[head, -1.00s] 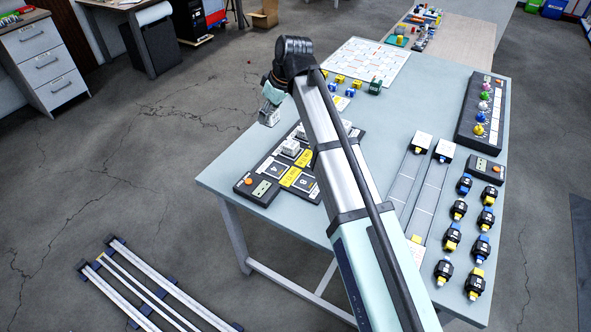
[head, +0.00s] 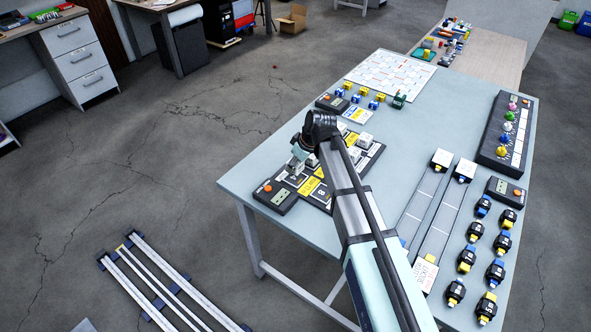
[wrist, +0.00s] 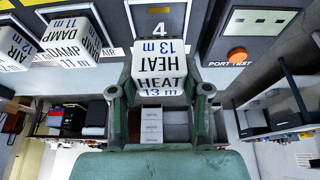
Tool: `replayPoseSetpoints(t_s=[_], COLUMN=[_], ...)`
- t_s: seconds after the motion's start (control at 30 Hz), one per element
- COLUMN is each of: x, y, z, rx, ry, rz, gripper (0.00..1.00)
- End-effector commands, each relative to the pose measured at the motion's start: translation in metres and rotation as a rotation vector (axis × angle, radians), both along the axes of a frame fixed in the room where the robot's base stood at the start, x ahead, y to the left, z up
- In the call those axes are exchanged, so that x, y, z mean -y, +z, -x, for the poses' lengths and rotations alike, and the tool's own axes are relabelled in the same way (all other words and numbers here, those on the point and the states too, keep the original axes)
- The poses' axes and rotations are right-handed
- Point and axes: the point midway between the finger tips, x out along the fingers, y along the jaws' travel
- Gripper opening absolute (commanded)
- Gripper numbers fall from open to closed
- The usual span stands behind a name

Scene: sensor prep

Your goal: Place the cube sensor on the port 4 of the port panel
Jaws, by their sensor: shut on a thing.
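My gripper (wrist: 161,92) is shut on a white cube sensor (wrist: 158,66) marked "HEAT 13 m" in the wrist view. A green finger lies on each side of the cube. The cube is at the port marked 4 (wrist: 160,14) of the dark port panel (wrist: 250,22); I cannot tell whether it touches the panel. In the head view, my gripper (head: 297,163) is over the left end of the port panel (head: 318,197), near its orange button. My arm hides part of the panel there.
White cubes marked "DAMP" (wrist: 80,45) and "AIR" (wrist: 14,48) stand left of my held cube. An orange port test button (wrist: 237,56) is to its right. Rails (head: 440,195) and several black sensors (head: 467,260) occupy the table's right side.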

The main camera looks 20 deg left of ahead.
Motion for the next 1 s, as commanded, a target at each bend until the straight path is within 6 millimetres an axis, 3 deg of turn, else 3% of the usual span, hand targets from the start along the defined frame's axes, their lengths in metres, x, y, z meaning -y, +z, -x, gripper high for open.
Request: replayPoseSetpoints(t_s=[0.37, 0.77, 0.8, 0.83, 0.87, 1.0], x=[0.000, 0.000, 0.000, 0.000, 0.000, 0.000], y=[-0.036, -0.042, -0.041, -0.041, -0.041, -0.041], z=[0.000, 0.000, 0.000, 0.000, 0.000, 0.000], rx=[-0.002, 0.000, 0.000, 0.000, 0.000, 0.000], ry=[-0.001, -0.001, -0.001, -0.001, -0.001, -0.001], rz=[0.001, 0.000, 0.000, 0.000, 0.000, 0.000], gripper=[0.12, 0.12, 0.57, 0.68, 0.72, 0.72])
